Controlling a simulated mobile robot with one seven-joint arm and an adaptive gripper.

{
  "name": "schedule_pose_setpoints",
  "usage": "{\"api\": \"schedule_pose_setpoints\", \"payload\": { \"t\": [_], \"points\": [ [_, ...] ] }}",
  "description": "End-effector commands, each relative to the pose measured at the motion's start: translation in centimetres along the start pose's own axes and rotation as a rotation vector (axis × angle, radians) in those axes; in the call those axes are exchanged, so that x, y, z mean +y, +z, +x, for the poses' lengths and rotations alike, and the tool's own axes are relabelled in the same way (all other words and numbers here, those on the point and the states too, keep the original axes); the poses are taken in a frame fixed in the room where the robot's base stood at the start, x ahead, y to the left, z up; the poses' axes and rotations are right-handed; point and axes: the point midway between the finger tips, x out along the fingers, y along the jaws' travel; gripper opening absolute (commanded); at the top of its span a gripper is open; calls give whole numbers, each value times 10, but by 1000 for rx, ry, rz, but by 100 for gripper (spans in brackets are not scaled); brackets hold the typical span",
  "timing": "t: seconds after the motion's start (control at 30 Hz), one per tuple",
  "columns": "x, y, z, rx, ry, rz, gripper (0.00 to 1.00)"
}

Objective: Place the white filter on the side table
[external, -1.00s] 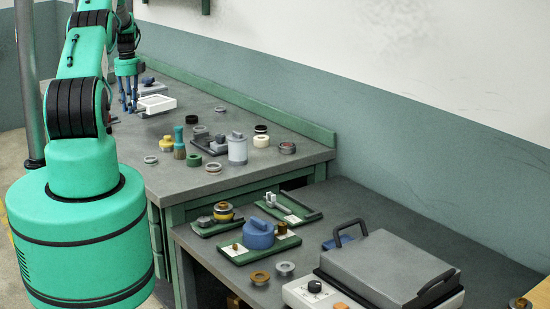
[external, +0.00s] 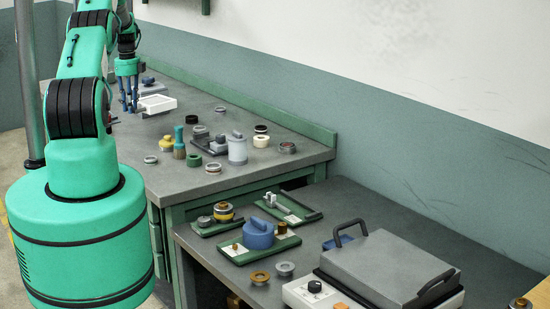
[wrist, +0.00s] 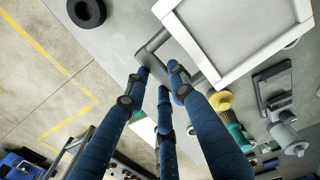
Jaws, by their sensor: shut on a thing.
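The white filter is a square white frame around a pale grey panel, with a grey loop handle. It shows at the back of the far bench in the external view (external: 157,105) and at the top of the wrist view (wrist: 273,62). My gripper (external: 130,106) is at the filter's left, handle side. In the wrist view my blue fingers (wrist: 161,80) are shut on the grey handle. The filter looks level at or just above the bench top; I cannot tell if it touches. The lower grey table (external: 222,278) at front right appears to be the side table.
Several small parts, among them a grey canister (external: 237,150) and a teal brush-like piece (external: 179,150), stand on the far bench (external: 262,176). The lower table holds green trays (external: 260,252), a blue lidded pot (external: 258,236) and a large grey lidded machine (external: 385,268).

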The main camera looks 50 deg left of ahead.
Motion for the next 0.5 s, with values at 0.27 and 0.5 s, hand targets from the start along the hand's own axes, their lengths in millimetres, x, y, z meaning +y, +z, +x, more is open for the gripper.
{"api": "schedule_pose_setpoints", "payload": {
  "t": [0.27,0.5],
  "points": [
    [-28,-27,1,-2,-2,47,0],
    [-78,-88,6,0,-3,145,0]
  ]
}}
